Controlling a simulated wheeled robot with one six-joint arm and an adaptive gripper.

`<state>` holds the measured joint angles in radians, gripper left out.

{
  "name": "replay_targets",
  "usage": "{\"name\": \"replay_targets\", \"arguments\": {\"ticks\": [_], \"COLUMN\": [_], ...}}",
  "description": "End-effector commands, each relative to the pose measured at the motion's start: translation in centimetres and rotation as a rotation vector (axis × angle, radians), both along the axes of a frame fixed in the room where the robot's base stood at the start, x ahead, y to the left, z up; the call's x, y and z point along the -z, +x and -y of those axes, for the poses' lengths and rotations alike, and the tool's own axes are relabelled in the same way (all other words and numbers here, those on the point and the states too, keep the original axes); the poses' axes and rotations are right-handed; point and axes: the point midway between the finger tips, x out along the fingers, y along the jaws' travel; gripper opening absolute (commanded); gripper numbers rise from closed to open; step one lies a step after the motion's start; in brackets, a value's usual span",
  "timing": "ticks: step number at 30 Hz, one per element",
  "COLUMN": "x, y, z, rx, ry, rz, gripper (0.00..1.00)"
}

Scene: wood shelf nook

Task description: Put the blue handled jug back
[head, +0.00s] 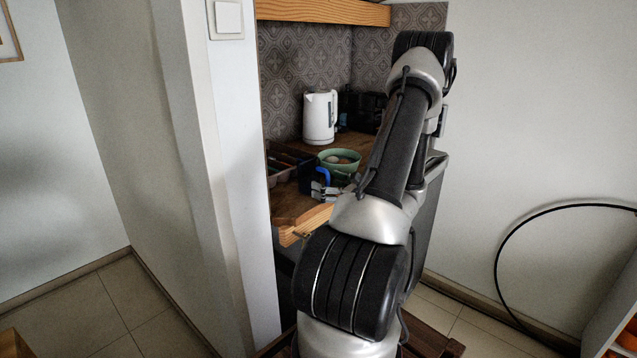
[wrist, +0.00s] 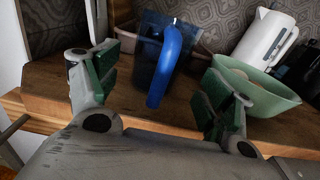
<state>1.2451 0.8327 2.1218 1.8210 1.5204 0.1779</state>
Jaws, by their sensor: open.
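The jug (wrist: 150,47) has a dark blue body and a bright blue looped handle. It stands on the wooden counter (wrist: 48,75), and its handle faces my gripper (wrist: 163,68). In the wrist view the gripper is open, with one green-padded finger on each side of the handle in the picture. I see no contact, and the depth between fingers and handle is hard to judge. In the head view the blue handle (head: 323,175) shows just above my gripper (head: 326,190), and my arm hides part of the counter.
A green bowl (wrist: 262,97) with round things in it stands close to the right finger. A white kettle (head: 320,118) and a dark appliance (head: 360,110) stand behind. A white wall edge bounds the nook's left side.

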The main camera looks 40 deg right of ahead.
Motion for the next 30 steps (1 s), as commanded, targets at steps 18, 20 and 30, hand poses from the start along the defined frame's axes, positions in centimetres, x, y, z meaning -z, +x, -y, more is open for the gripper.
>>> {"name": "replay_targets", "arguments": {"ticks": [18, 20, 30], "x": [-3.4, -5.1, -10.7], "y": [-5.0, -4.3, -11.5], "z": [-6.0, -10.1, -28.2], "rx": [-0.251, -0.407, -1.316], "ry": [-0.133, -0.225, -1.018], "rz": [-0.048, -0.076, -0.179], "gripper": [0.81, 0.81, 0.81]}}
